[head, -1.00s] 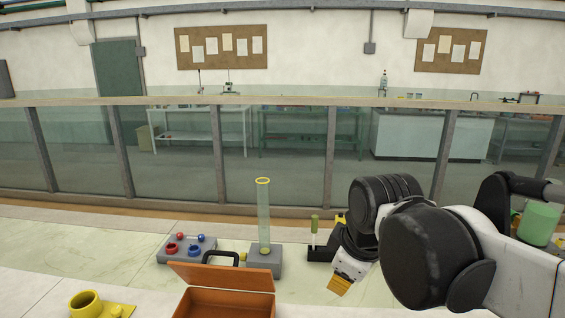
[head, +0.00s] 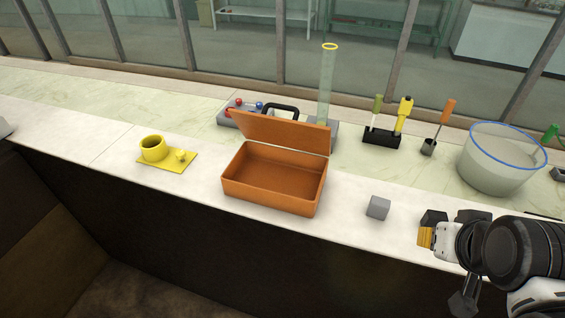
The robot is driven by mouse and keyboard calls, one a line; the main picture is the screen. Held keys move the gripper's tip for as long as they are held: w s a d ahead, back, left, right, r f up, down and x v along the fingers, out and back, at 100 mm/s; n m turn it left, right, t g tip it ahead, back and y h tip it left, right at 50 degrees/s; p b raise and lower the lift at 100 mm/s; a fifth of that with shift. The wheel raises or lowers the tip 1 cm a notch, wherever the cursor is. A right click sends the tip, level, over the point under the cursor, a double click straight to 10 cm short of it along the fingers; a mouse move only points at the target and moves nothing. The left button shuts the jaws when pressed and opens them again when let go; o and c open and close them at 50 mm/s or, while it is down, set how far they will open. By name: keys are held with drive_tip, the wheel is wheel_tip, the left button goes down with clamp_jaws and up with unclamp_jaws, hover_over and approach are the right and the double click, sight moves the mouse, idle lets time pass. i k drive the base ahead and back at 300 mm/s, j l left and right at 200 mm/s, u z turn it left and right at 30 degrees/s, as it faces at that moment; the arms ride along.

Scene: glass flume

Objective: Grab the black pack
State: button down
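A small black block (head: 434,217), which may be the black pack, shows on the counter's front part at the right in the head view. My gripper partly covers it, so its full shape is hidden.
A grey cube (head: 378,207) sits left of my gripper. An open orange case (head: 262,196), a yellow cup on a plate (head: 153,149), a black tool holder (head: 381,138), a tall glass cylinder (head: 326,85) and a clear blue-rimmed bowl (head: 490,170) stand on the counter.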

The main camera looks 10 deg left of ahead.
sight(432, 217)
drive_tip(key=l+z, duration=0.2)
drive_tip(key=k+l+z, duration=0.15)
drive_tip(key=l, duration=0.2)
drive_tip(key=l+z, duration=0.15)
drive_tip(key=l, duration=0.2)
drive_tip(key=k+l+z, duration=0.1)
drive_tip(key=l, duration=0.25)
